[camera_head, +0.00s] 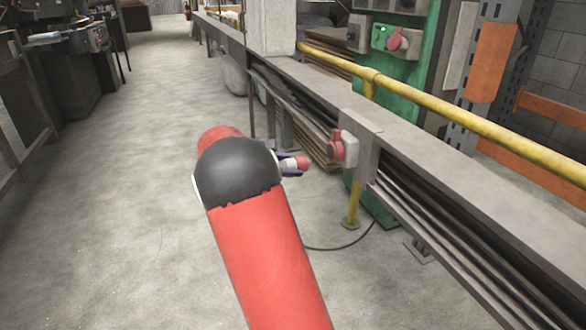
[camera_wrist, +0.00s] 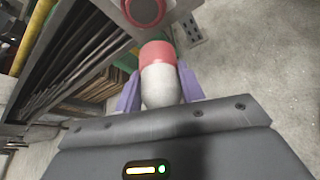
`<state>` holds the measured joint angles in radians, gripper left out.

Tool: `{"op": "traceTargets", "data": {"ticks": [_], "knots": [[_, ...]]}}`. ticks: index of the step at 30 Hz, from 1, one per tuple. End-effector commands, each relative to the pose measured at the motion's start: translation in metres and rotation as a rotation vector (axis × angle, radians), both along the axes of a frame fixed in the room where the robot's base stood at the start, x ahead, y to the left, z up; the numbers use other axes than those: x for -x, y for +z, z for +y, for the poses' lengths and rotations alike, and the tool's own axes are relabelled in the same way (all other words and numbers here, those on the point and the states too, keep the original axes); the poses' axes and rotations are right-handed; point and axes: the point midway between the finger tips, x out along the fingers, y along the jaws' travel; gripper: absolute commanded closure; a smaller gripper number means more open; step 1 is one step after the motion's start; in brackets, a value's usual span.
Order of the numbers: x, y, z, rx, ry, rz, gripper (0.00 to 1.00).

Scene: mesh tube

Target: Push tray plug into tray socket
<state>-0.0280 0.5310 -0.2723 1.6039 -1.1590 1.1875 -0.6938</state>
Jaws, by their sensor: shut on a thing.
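The plug, with a red front and a white body (camera_wrist: 158,82), is held between the purple fingers of my gripper (camera_wrist: 160,78) in the wrist view. In the head view, the plug's red end (camera_head: 303,162) sticks out to the right of my gripper (camera_head: 291,166). The tray socket (camera_head: 337,148), red on a light grey box, is fixed to the side of the long tray. It lies a short gap to the right of the plug. In the wrist view the round red socket (camera_wrist: 144,10) is just beyond the plug, cut by the top edge. My arm hides part of the gripper.
The long grey tray (camera_head: 405,145) runs along the right, with a yellow rail (camera_head: 470,115) behind it. Another red socket (camera_head: 398,40) is on a green pillar (camera_head: 422,58). A dark cable (camera_head: 345,246) lies on the floor. The floor left of my arm is clear.

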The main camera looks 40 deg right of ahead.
Motion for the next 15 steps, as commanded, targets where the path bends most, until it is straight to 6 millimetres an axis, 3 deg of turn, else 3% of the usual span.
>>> {"op": "traceTargets", "data": {"ticks": [5, 15], "knots": [[0.0, 0.017, -0.009, 0.043, -0.005, 0.008, 0.82], [0.0, 0.017, -0.01, 0.043, -0.004, 0.009, 0.82]]}}
